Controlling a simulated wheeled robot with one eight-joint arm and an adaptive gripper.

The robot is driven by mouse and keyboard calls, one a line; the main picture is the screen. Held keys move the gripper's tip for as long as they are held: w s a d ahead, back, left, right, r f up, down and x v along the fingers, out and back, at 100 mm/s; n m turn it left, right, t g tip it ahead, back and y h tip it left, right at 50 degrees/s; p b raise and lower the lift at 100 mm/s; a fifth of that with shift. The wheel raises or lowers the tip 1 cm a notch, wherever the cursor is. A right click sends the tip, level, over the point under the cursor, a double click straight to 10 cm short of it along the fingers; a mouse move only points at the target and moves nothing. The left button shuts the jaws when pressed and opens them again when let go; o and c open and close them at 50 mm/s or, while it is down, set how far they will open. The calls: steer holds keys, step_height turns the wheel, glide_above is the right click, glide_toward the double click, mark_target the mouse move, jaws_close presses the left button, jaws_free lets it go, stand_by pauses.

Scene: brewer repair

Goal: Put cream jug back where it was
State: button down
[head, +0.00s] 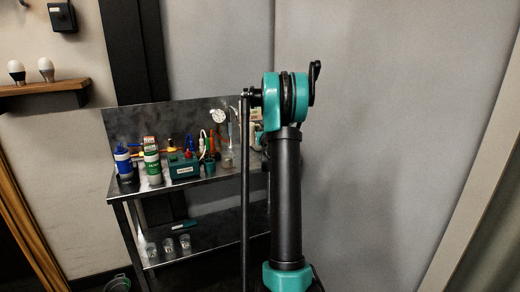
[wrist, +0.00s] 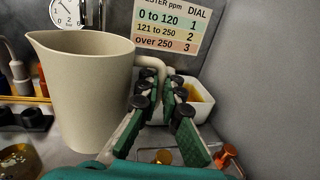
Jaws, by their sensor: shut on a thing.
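The cream jug (wrist: 88,95) stands upright, large at the left of the wrist view, with its spout to the left and its handle to the right. My gripper (wrist: 162,88) is shut on the jug's handle, and its green and black fingers hide part of it. I cannot tell whether the jug's base touches the steel surface. In the head view my arm hides the gripper and most of the bench's right end.
A dial chart (wrist: 170,22) and a round gauge (wrist: 67,12) are behind the jug. A white tub (wrist: 200,108) is right of the fingers, with an orange-red part (wrist: 226,156) in front. The steel bench (head: 215,186) holds a blue bottle (head: 123,163) and a green box (head: 184,167).

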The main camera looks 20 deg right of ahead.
step_height(320, 180, down, 10)
steer(key=shift+r, duration=0.15)
stand_by(0.3)
steer(key=c, duration=1.7)
jaws_free()
